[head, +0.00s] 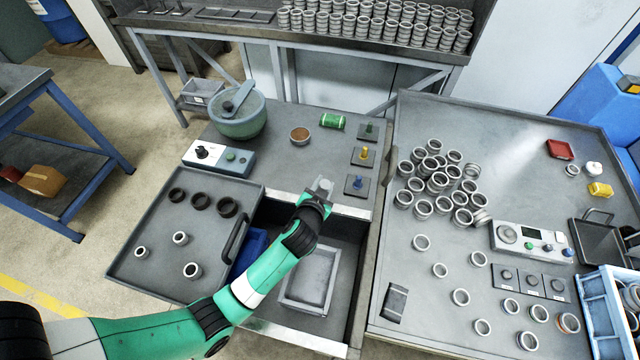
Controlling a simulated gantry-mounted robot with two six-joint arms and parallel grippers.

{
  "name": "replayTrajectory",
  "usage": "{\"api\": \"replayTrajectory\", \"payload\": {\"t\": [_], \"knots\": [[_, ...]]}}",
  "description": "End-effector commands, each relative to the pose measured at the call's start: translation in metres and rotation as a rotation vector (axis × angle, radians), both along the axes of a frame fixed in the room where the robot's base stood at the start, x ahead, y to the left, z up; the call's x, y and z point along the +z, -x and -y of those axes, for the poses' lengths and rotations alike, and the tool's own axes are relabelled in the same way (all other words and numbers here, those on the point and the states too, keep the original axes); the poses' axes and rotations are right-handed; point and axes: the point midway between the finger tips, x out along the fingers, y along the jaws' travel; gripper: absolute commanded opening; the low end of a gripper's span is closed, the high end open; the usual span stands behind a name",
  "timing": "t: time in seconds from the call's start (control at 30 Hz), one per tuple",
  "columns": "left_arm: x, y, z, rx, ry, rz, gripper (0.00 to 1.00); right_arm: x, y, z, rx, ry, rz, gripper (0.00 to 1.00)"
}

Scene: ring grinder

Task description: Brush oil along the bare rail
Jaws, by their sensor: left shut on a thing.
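My left gripper (320,187) is over the front edge of the grey bench, at the far side of an open bay. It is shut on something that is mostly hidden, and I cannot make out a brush. A bare, shiny metal rail (348,210) runs along the far edge of the bay, just under and beside the gripper. Another bare metal strip (290,338) runs along the near edge. I cannot tell whether the gripper or its load touches the rail. A green can (332,121) lies on the bench behind. My right gripper is out of view.
A grey panel (150,250) with rings and a dark handle (237,238) covers the bay's left side. A pale tray (310,278) lies in the bay. Behind stand a mortar bowl (240,122), a brown dish (300,135) and a control box (218,158). Many rings (437,183) crowd the right table.

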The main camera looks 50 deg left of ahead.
Motion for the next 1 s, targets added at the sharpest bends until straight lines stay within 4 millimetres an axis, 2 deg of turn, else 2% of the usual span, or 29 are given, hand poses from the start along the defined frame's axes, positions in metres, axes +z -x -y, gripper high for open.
{"api": "replayTrajectory", "payload": {"t": [0.23, 0.53, 0.7, 1.0], "knots": [[-0.001, -0.015, 0.020, -0.004, 0.000, 0.002, 0.00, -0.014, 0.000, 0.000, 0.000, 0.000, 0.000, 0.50], [0.001, -0.021, 0.028, -0.002, -0.001, 0.001, 0.00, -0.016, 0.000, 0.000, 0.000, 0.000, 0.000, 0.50], [0.000, -0.031, 0.041, -0.003, -0.001, 0.003, 0.00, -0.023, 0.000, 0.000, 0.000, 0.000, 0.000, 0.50], [0.000, -0.041, 0.054, -0.001, -0.001, 0.000, 0.00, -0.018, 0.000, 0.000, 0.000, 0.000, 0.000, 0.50]]}}
